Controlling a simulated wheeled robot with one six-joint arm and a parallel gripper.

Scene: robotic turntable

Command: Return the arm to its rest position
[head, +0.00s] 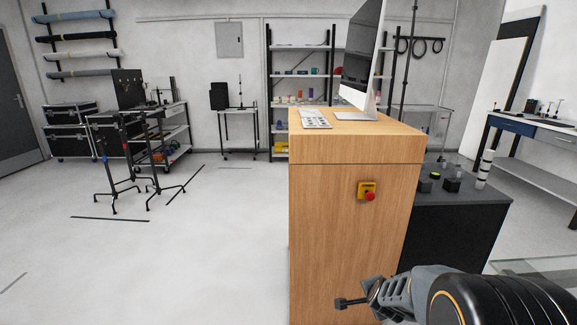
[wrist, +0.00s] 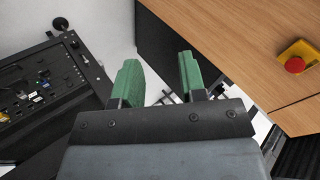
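My arm reaches in from the lower right of the head view, ending in my gripper (head: 347,302) in front of the lower part of the wooden cabinet (head: 338,240). In the wrist view my gripper (wrist: 160,68) has two green fingers standing apart with nothing between them. The cabinet (wrist: 225,35) fills the upper right of the wrist view. The rest of my arm is cut off by the frame edge.
A red stop button on a yellow plate (head: 368,192) sits on the cabinet front. A monitor (head: 363,50) and keyboard (head: 316,124) stand on top. A black bench (head: 450,225) is at right. A black panel (wrist: 45,85) lies left in the wrist view. The left floor has wide free room.

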